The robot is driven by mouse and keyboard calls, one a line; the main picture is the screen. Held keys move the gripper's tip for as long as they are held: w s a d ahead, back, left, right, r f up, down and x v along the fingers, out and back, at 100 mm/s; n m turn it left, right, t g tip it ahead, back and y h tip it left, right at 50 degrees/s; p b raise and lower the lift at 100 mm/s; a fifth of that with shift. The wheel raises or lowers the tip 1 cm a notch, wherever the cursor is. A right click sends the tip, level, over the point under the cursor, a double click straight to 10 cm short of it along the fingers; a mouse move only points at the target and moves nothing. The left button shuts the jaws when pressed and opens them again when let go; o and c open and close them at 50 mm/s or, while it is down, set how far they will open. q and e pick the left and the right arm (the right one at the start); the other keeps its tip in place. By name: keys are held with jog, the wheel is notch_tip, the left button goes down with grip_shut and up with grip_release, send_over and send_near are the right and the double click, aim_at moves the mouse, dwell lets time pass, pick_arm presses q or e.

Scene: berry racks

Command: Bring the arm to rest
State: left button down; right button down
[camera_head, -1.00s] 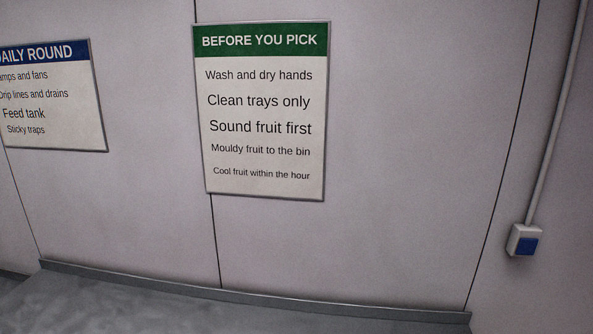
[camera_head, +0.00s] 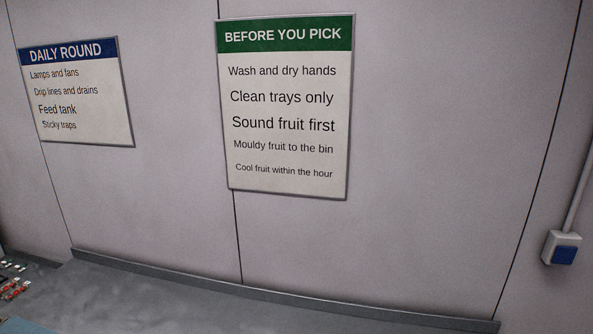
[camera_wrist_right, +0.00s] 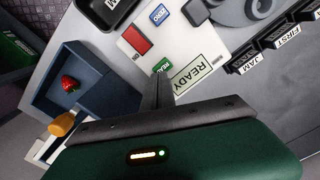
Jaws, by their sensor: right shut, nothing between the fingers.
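My right gripper (camera_wrist_right: 158,92) shows in the right wrist view, with its narrow dark fingers together and nothing visible between them. Neither of my arms or grippers is in the head view. The left gripper is not seen in any frame.
A blue tray (camera_wrist_right: 82,52) holds a red strawberry (camera_wrist_right: 69,83). Dark bins labelled JAM and FIRST (camera_wrist_right: 284,42) stand at the right. In the head view, a wall sign headed BEFORE YOU PICK (camera_head: 285,110) hangs beside a DAILY ROUND sign (camera_head: 80,92).

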jog(key=shift+s+a+r, duration=0.1)
jog(key=shift+a+r, duration=0.15)
jog(key=shift+a, duration=0.2)
jog(key=shift+a+r, duration=0.2)
jog(key=shift+a, duration=0.5)
jog(key=shift+d+f, duration=0.2)
jog(key=shift+d, duration=0.7)
jog(key=shift+a+r, duration=0.1)
jog(key=shift+a, duration=0.6)
jog(key=shift+d+f, duration=0.2)
jog(key=shift+d, duration=0.4)
jog(key=shift+a+f+b, duration=0.35)
jog(key=shift+a+b, duration=0.05)
jog(key=shift+a, duration=0.05)
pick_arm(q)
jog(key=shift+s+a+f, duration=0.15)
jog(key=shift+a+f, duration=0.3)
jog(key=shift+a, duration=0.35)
